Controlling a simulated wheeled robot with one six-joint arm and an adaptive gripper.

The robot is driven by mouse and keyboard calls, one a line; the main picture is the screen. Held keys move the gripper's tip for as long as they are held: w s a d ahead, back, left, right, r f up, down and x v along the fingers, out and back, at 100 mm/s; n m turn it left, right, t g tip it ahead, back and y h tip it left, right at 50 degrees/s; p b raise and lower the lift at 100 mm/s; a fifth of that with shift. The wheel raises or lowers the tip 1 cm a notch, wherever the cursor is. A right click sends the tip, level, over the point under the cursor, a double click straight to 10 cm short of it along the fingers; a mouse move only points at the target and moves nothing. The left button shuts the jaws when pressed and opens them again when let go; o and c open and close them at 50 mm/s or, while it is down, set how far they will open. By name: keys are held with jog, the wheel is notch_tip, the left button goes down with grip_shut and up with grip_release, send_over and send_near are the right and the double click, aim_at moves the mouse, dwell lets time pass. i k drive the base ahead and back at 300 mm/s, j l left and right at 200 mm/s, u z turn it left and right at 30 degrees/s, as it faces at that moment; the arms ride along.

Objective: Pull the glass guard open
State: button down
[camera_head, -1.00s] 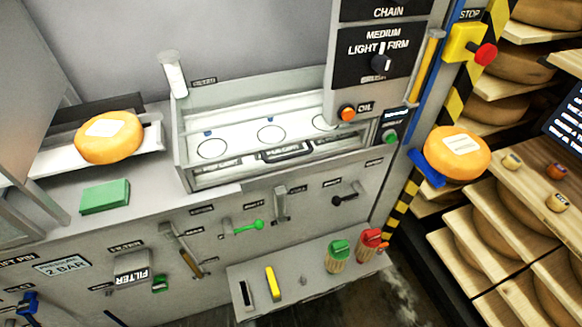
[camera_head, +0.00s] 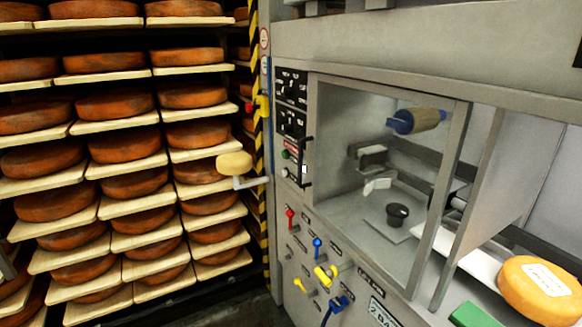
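The glass guard (camera_head: 345,110) is a clear pane in a grey metal frame on the machine front, right of centre. It appears to stand across the front of the work chamber. A dark upright handle (camera_head: 307,162) is at its left edge, next to the control panel. Through the pane I see a blue-ended tan roller (camera_head: 416,120), a black knob (camera_head: 397,213) and a pale bracket (camera_head: 377,185). I cannot tell whether the guard is latched. My gripper is not in view.
A control panel (camera_head: 291,122) is left of the guard. Coloured levers, such as a yellow one (camera_head: 325,275), stick out below. An orange cheese wheel (camera_head: 540,288) and green block (camera_head: 473,315) sit at lower right. Cheese shelves (camera_head: 120,206) fill the left.

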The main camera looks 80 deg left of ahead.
aim_at(461, 109)
jog(key=u, duration=1.7)
